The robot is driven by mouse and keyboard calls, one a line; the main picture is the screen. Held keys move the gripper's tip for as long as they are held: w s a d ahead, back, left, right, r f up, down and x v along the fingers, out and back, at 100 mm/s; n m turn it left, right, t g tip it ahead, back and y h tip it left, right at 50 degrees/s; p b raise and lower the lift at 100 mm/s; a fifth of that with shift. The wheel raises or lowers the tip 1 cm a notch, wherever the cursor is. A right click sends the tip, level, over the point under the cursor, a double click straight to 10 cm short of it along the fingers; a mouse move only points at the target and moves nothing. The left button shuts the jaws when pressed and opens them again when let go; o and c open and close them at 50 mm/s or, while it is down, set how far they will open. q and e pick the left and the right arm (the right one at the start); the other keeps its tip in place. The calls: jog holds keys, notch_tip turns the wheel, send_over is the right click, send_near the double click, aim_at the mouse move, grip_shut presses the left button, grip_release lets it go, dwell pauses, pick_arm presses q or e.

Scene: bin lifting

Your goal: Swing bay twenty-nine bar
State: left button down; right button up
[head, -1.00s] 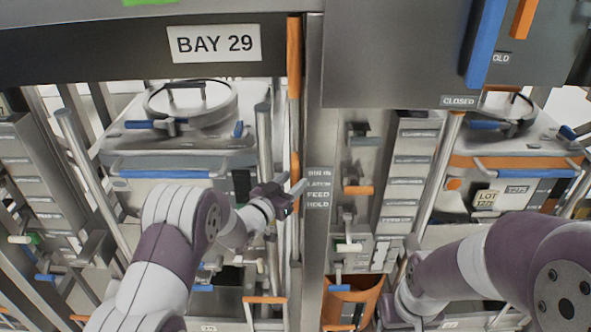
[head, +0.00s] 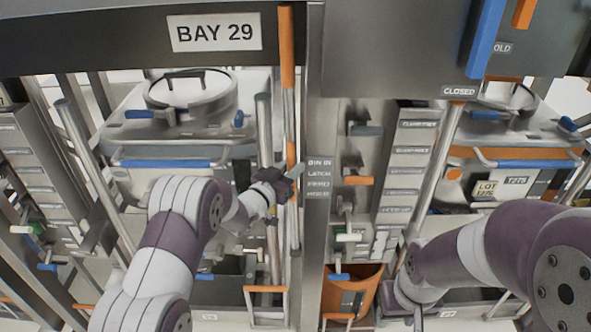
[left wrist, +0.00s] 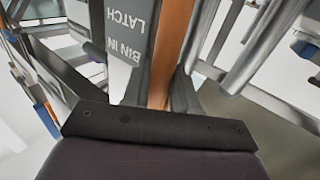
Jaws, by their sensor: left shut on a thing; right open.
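The bay 29 bar is a long upright rod with an orange upper part (head: 287,50) and an orange middle part, just left of the grey post. My left gripper (head: 292,180) is shut on the bar at its orange middle part, beside the label plate. In the left wrist view the orange bar (left wrist: 172,45) runs up from between the fingers, whose tips are partly hidden. The sign BAY 29 (head: 214,32) is above left. My right gripper (head: 402,312) is low at the picture's bottom, open, mostly hidden by its own wrist and apart from the bar.
A lidded bin (head: 170,140) with a blue handle stands behind the bar at left. The label plate (head: 319,178) is on the post close right of my left gripper. An orange holder (head: 350,292) is below right. Another bin (head: 520,160) stands at right.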

pick_arm(q)
jog(key=a+f+n+t+b, duration=0.3)
jog(key=a+f+n+b, duration=0.3)
jog(key=a+b, duration=0.7)
jog(key=a+f+n+t+b, duration=0.2)
jog(key=a+f+n+b, duration=0.2)
jog(key=a+f+b, duration=0.85)
jog(key=a+f+n+t+y+b, duration=0.1)
jog(key=a+f+n+y+b, duration=0.2)
jog(key=a+f+n+b, duration=0.2)
jog(key=a+f+n+t+y+b, duration=0.2)
jog(key=a+f+n+y+b, duration=0.2)
jog(key=f+b, duration=0.3)
jog(key=a+f+n+t+y+b, duration=0.1)
jog(key=a+f+n+y+b, duration=0.2)
jog(key=f, duration=0.9)
jog(key=a+n+b, duration=0.2)
jog(key=a+b, duration=0.1)
jog(key=shift+n+t+y, duration=0.3)
jog(key=shift+n+t, duration=0.1)
jog(key=shift+s+f, duration=0.1)
jog(key=shift+f, duration=0.1)
jog(key=c, duration=1)
grip_release()
jog(key=shift+r, duration=0.1)
